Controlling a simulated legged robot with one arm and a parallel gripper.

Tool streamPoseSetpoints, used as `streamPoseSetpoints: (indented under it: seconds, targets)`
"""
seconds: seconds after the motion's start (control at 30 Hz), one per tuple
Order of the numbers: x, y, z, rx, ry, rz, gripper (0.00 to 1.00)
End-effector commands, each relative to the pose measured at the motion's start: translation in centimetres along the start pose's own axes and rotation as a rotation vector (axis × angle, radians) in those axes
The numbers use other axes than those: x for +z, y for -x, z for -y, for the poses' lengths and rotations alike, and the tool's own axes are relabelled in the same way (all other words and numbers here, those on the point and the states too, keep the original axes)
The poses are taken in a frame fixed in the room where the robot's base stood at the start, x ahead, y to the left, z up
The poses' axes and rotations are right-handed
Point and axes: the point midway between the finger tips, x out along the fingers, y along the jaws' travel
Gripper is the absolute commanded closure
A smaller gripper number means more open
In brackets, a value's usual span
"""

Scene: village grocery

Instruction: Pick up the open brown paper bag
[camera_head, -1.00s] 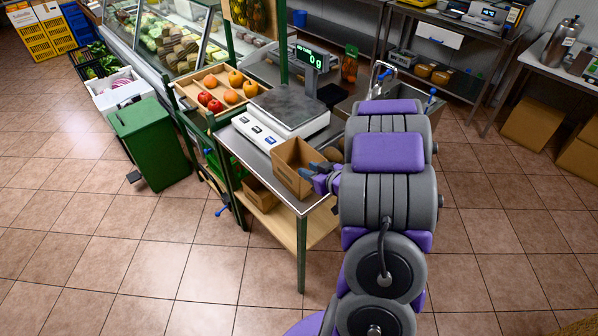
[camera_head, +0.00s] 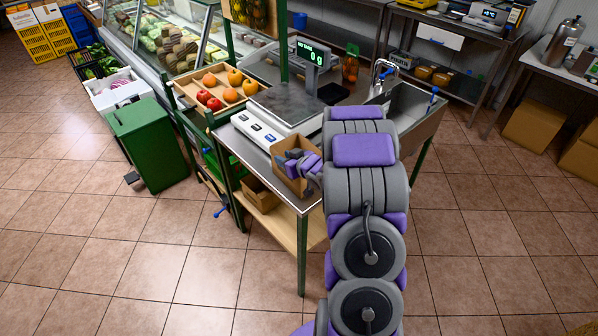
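The open brown paper bag (camera_head: 283,178) stands on the near end of the metal counter (camera_head: 303,206), in front of the scale. My gripper (camera_head: 297,160) is at the bag's open top, with its fingers over or inside the right part of the opening. The fingers are small and partly covered by my purple and grey arm. I cannot tell whether they touch the bag or how far apart they are. The bag's right side is partly hidden by my arm.
A scale (camera_head: 287,103) reading 0 g stands right behind the bag. A sink (camera_head: 412,100) is behind my arm. The tiled floor is clear in front.

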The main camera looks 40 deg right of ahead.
Motion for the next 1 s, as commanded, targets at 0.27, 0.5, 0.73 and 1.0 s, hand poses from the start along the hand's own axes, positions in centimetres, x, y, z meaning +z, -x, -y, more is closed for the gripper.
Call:
streamPoseSetpoints:
  seconds: [0.27, 0.5, 0.73, 1.0]
  targets:
    - [-0.17, -1.79, -0.06, 0.0, 0.002, -0.003, 0.67]
    - [-0.13, -1.77, -0.06, 0.0, 0.002, -0.002, 0.81]
    - [-0.12, -1.76, -0.06, 0.0, 0.001, -0.002, 1.0]
    - [-0.11, -1.76, -0.06, 0.0, 0.001, -0.002, 1.0]
